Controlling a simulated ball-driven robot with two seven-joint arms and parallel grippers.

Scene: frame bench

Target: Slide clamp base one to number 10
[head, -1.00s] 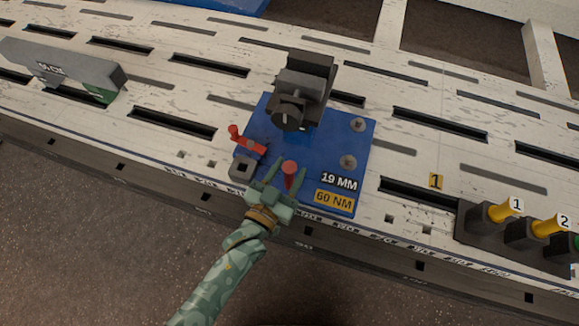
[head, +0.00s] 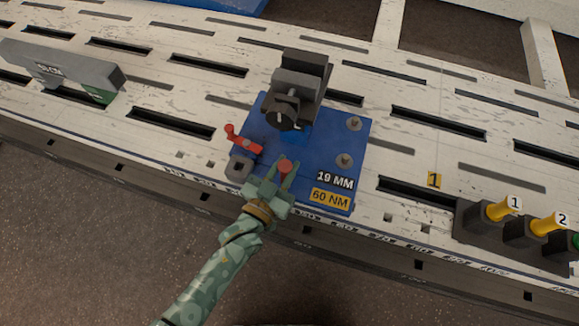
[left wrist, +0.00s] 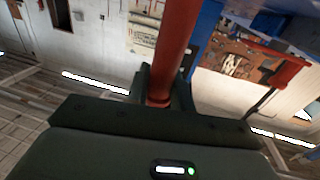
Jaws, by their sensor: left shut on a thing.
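The clamp base (head: 312,155) is a blue plate on the slotted white bench. It carries a dark clamp (head: 300,88), a red lever (head: 243,140) on its left, two grey bolts on its right, and labels reading 19 MM and 60 NM. A red upright handle (head: 285,167) stands near its front edge. My green left gripper (head: 281,175) is shut on this handle. In the left wrist view the red handle (left wrist: 176,45) rises between the fingers, partly hidden by the gripper body. My right gripper is not in view.
A grey bracket with a green patch (head: 60,70) stands at far left. The bench between bracket and base is clear. Scale numbers along the front edge are too small to read.

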